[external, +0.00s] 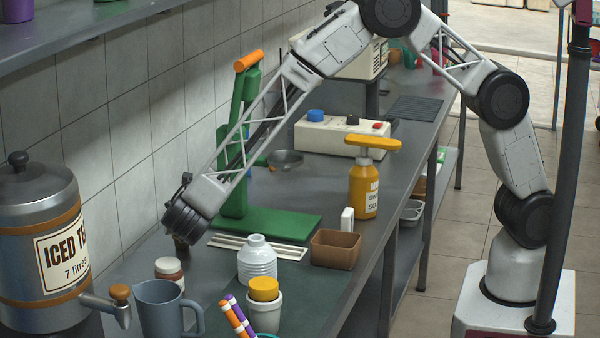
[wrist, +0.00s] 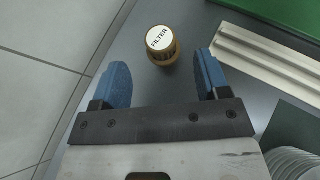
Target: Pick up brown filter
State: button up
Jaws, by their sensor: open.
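The brown filter (wrist: 162,47) shows in the wrist view as a short round brown piece with a white top lettered FILTER. It stands upright on the grey worktop. My gripper (wrist: 161,65) is open and empty, with one blue finger to each side. The filter lies slightly beyond the line between the fingertips, apart from both. In the external view my gripper (external: 184,222) is low over the worktop near the wall, with its fingers not clear. I cannot make out the filter for certain there.
Pale rails (external: 258,246) lie right of the gripper, before the green press (external: 265,222). The tiled wall (external: 100,130) is close on the left.

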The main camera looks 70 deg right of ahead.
jog(key=shift+d, duration=0.1)
jog(key=shift+x, duration=2.45)
jog(key=shift+c, duration=0.5)
jog(key=c, duration=0.9)
jog(key=shift+r, duration=0.1)
